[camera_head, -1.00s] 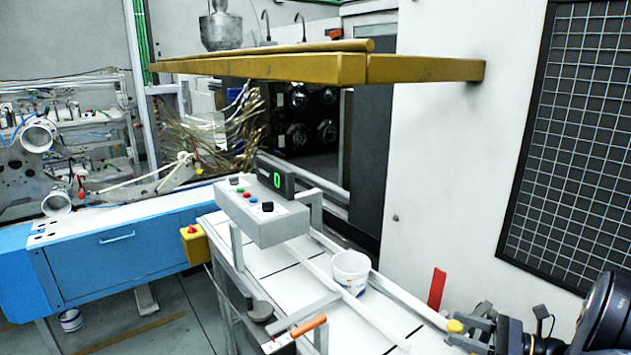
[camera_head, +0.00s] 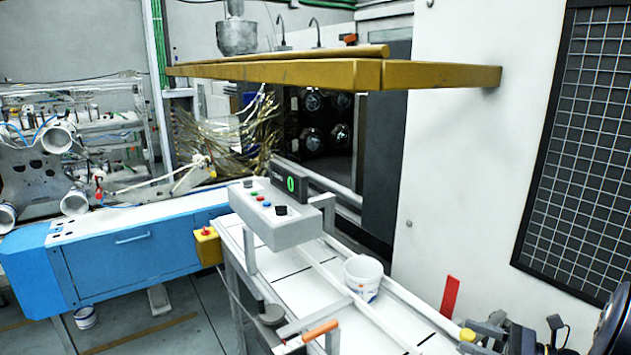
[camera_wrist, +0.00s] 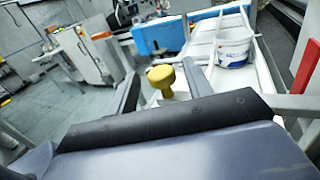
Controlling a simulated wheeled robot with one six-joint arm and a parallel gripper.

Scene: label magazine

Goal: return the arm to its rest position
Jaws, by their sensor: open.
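My gripper (camera_head: 487,330) is at the lower right of the head view, beside the front right end of the white conveyor (camera_head: 290,264). Part of my dark arm is cut off by the right edge. In the wrist view my gripper (camera_wrist: 160,88) is open, with its two dark fingers apart. A yellow knob (camera_wrist: 162,77) shows between the fingers; it also appears at the gripper's left in the head view (camera_head: 467,335). I cannot tell whether the fingers touch it.
A white bucket (camera_head: 363,278) stands on the conveyor. A red upright plate (camera_head: 450,297) is just behind my gripper. A grey control box (camera_head: 275,220) stands over the conveyor. A yellow beam (camera_head: 280,73) crosses above. A white wall (camera_head: 460,150) stands behind.

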